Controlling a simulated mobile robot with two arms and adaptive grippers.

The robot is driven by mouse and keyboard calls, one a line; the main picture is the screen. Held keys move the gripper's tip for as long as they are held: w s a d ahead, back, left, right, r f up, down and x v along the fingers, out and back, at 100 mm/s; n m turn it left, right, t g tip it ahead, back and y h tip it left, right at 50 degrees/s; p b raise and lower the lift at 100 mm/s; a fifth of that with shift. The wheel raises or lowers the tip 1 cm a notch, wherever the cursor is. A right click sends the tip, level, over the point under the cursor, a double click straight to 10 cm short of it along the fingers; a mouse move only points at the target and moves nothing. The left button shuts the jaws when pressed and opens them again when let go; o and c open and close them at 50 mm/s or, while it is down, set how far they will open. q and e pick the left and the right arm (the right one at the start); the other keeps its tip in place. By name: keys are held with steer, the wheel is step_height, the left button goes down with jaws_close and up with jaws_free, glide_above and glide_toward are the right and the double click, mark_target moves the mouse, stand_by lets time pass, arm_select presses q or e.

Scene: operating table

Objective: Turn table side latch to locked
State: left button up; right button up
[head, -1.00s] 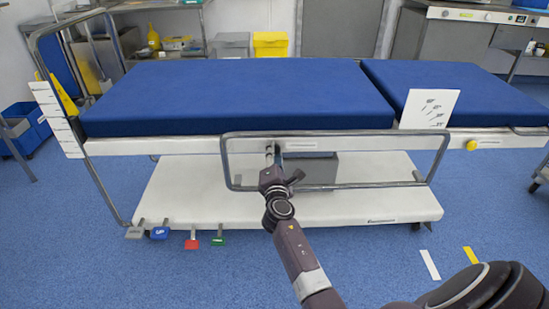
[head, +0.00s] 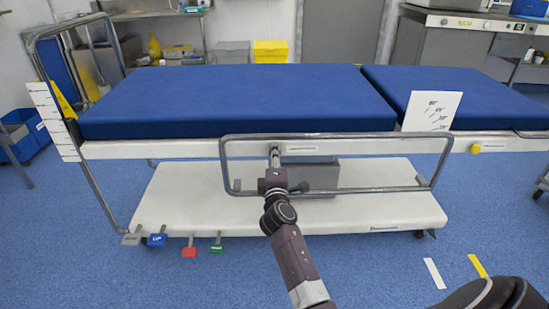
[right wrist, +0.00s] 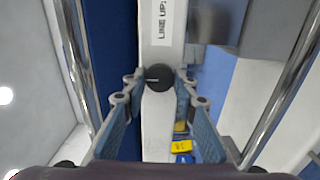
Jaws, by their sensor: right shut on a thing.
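The operating table (head: 200,150) has a white side rail board under its blue mattress. In the head view my right gripper (head: 275,152) reaches through the metal side rail frame to the board and hides the knob. My left gripper is not in view.
The metal side rail frame (head: 335,136) surrounds my right wrist. Below are a grey box (head: 325,174), a white lower shelf (head: 200,200) and coloured pedals, red (head: 190,252) and green (head: 217,248) among them. A white card (head: 431,111) stands on the right. The floor in front is mostly clear.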

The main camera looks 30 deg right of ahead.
stand_by(0.3)
steer(key=o, duration=1.2)
steer(key=shift+d, duration=0.1)
steer(key=shift+c, duration=0.2)
steer(key=shift+s, duration=0.1)
steer(key=v, duration=1.2)
steer(key=shift+f, duration=0.1)
